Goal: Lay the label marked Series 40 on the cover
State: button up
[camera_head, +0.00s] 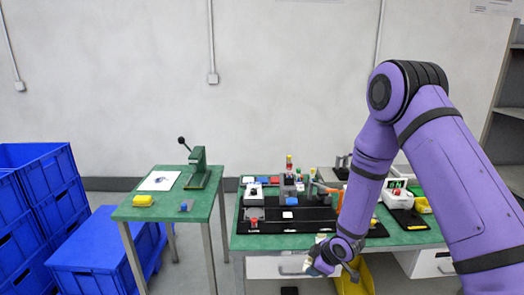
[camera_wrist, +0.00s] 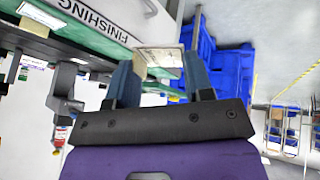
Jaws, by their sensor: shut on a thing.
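My gripper (camera_head: 325,258) is low in front of the front edge of the right-hand green table in the head view. In the wrist view my gripper (camera_wrist: 163,60) is shut on a thin, flat, pale plate (camera_wrist: 160,56), which looks like a label. No marking on it can be read, so I cannot tell whether it says Series 40. A small white square (camera_head: 288,214) lies on the black mat on the table. I cannot make out which thing is the cover.
The right-hand green table (camera_head: 275,241) is crowded with small devices. Blue crates (camera_head: 100,250) stand at left. A "FINISHING" sign (camera_wrist: 98,14) shows inverted.

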jog(key=d+r+m+h, duration=0.4)
jog(key=d+m+h, duration=0.3)
jog(key=d+m, duration=0.5)
jog(key=shift+w+d+m, duration=0.15)
jog(key=shift+d+m, duration=0.2)
jog(key=shift+m, duration=0.85)
jog(key=shift+r, duration=0.1)
